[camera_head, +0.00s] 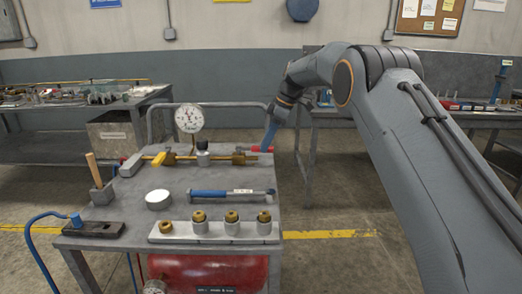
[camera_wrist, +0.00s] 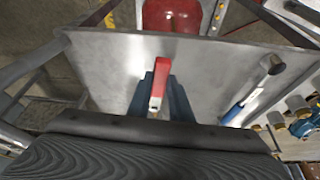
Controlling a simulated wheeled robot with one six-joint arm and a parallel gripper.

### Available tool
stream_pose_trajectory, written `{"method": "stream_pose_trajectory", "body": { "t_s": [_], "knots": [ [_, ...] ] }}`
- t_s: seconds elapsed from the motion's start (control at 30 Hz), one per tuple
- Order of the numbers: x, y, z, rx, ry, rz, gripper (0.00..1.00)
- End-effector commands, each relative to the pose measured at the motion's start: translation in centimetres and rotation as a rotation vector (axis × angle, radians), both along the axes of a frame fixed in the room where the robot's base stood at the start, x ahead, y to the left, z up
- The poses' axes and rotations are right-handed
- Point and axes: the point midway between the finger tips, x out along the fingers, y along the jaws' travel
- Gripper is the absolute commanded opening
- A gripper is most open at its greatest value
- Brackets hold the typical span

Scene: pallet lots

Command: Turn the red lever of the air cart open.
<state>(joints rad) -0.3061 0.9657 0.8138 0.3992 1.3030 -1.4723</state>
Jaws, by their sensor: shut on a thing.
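The air cart (camera_head: 110,205) is a grey metal cart with a round white gauge (camera_head: 189,118) and a brass pipe line across its top. The red lever (camera_head: 262,149) is at the right end of the brass line, by the cart's right edge. In the wrist view the red lever (camera_wrist: 161,75) stands between my two blue fingers. My gripper (camera_head: 270,136) reaches down at that end and is shut on the red lever; it also shows in the wrist view (camera_wrist: 160,100). The lever's valve body is largely hidden in the wrist view.
A blue torque wrench (camera_head: 225,193), a white disc (camera_head: 158,200) and a rack of brass fittings (camera_head: 216,238) lie on the cart top. A red tank (camera_head: 205,270) is below. Workbenches stand behind.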

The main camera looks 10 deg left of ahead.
Motion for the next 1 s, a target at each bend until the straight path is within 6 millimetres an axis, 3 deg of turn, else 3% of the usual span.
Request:
{"method": "stream_pose_trajectory", "body": {
  "t_s": [0.77,0.8,0.87,1.0],
  "knots": [
    [0.48,-0.68,0.07,0.003,-0.003,0.084,0.00],
    [0.50,-0.69,0.06,0.003,-0.003,0.084,0.25],
    [0.50,-0.73,0.06,0.003,-0.003,0.083,0.35],
    [0.52,-0.91,0.02,0.002,-0.001,0.082,0.38]
  ]
}}
